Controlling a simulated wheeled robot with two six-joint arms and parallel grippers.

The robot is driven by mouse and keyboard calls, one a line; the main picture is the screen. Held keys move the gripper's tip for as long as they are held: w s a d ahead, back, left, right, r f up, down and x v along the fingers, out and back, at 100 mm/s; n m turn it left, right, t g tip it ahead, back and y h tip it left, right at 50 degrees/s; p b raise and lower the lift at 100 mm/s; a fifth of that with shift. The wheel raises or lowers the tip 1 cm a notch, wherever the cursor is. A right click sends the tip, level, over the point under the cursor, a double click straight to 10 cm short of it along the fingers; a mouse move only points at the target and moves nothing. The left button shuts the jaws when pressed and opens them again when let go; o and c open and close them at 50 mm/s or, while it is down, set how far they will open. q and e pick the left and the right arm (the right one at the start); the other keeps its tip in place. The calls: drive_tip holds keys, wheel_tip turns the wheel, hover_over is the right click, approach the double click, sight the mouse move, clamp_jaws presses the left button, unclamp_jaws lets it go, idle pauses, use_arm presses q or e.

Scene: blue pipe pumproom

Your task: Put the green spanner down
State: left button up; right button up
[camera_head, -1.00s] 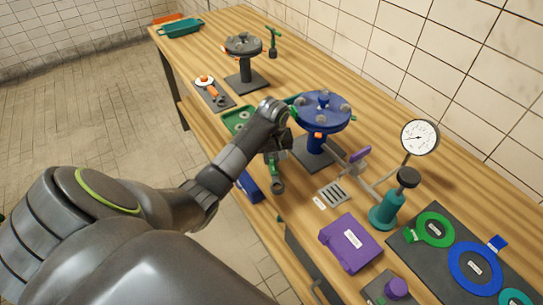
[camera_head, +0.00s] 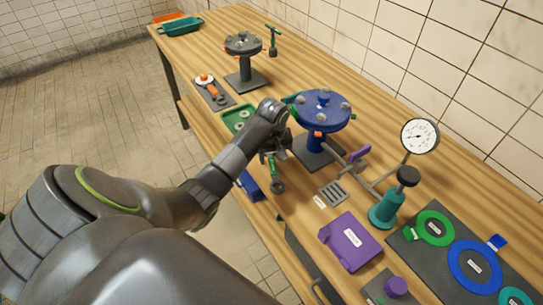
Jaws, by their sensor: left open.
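The green spanner (camera_head: 274,172) is in the head view near the table's front edge, left of the small slotted grey plate. Its dark ring end points towards me. It appears to lie on the wooden table, though its far end is hidden under my left gripper. My left gripper (camera_head: 271,154) is open, directly over the spanner's far part. Whether its fingers touch the spanner cannot be told. My right gripper is not in view.
A blue flanged valve (camera_head: 322,115) stands just right of my left gripper. A green tray (camera_head: 236,119) lies behind it, and a blue object (camera_head: 249,186) sits at the front edge. A purple box (camera_head: 350,241) and teal pump (camera_head: 386,212) stand nearer me.

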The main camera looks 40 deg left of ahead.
sight(272, 161)
use_arm(q)
wheel_tip(272, 161, up, 4)
drive_tip(key=shift+s+d+r+b, duration=0.15)
drive_tip(key=shift+r+b, duration=0.1)
drive_tip(key=shift+b, duration=0.6)
wheel_tip(272, 161, up, 8)
drive_tip(key=p, duration=0.6)
drive_tip(key=shift+s+d+f, duration=0.25)
drive_tip(key=shift+d, duration=0.05)
